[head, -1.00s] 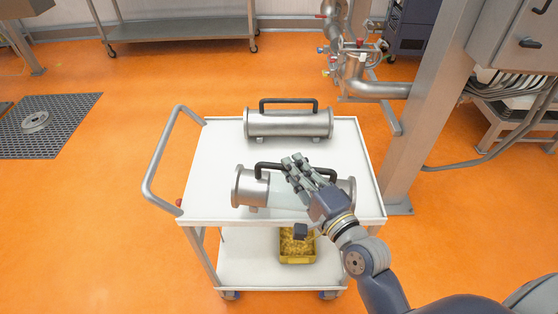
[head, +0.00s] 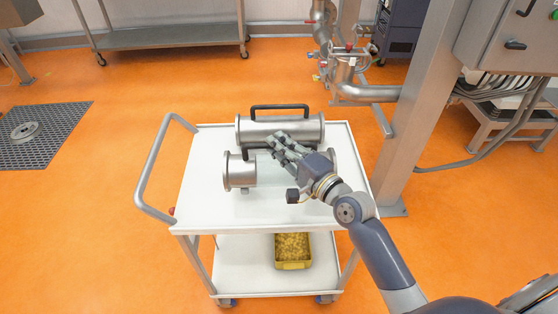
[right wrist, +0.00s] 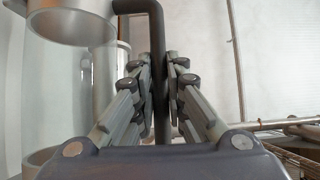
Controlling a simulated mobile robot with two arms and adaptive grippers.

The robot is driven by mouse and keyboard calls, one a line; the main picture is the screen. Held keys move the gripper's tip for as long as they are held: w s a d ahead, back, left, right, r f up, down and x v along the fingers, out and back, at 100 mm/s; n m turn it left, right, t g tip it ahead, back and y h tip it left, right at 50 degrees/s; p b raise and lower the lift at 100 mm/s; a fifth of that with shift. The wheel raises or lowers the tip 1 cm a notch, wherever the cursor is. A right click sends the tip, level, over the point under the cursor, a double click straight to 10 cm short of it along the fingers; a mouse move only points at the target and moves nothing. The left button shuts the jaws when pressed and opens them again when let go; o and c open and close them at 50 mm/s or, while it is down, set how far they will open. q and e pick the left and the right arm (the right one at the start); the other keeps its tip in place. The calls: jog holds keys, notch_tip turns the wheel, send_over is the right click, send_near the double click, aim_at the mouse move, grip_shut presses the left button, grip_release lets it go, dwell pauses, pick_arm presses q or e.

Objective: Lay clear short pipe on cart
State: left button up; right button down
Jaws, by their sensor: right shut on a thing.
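The clear short pipe (head: 240,172) has metal ends, a see-through middle and a black handle. It is over the white top of the cart (head: 205,210), just in front of an all-metal pipe. My right gripper (head: 277,145) is shut on its handle and hides part of its middle. The right wrist view shows the black handle (right wrist: 156,50) between the fingers (right wrist: 163,80) and the clear pipe wall (right wrist: 60,95) to the left. I cannot tell if the pipe touches the cart top. My left gripper is not in view.
The all-metal pipe (head: 297,130) with a black handle lies at the back of the cart top. A yellow bin (head: 292,250) sits on the lower shelf. A grey column (head: 412,120) stands right of the cart. The front of the cart top is clear.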

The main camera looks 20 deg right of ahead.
aim_at(280, 165)
jog(key=shift+f+b, duration=0.45)
jog(key=shift+f, duration=1.5)
jog(key=shift+f, duration=0.15)
jog(key=c, duration=1.6)
grip_release()
jog(key=shift+f, duration=0.15)
jog(key=shift+c, duration=0.2)
jog(key=shift+s, duration=0.1)
